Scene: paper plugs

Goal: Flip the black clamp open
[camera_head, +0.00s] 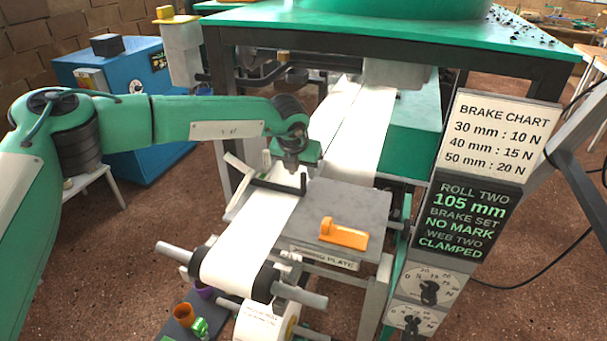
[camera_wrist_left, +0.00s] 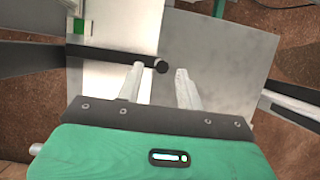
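The black clamp (camera_head: 276,186) is a dark bar lying across the white paper web (camera_head: 258,222), beside the grey joining plate (camera_head: 352,205). In the left wrist view the clamp bar (camera_wrist_left: 120,54) runs from the left and ends in a round black knob (camera_wrist_left: 161,66). My left gripper (camera_head: 292,168) is just above the clamp's right end. In the left wrist view its two pale fingers (camera_wrist_left: 159,75) are apart, with the knob between their tips. I cannot tell whether either finger touches it. My right gripper is not in view.
An orange block-shaped tool (camera_head: 343,234) lies on the joining plate. A roller (camera_head: 238,272) carries the web at the front. The green-topped machine frame (camera_head: 400,30) stands behind, and a sign board (camera_head: 468,217) stands at the right.

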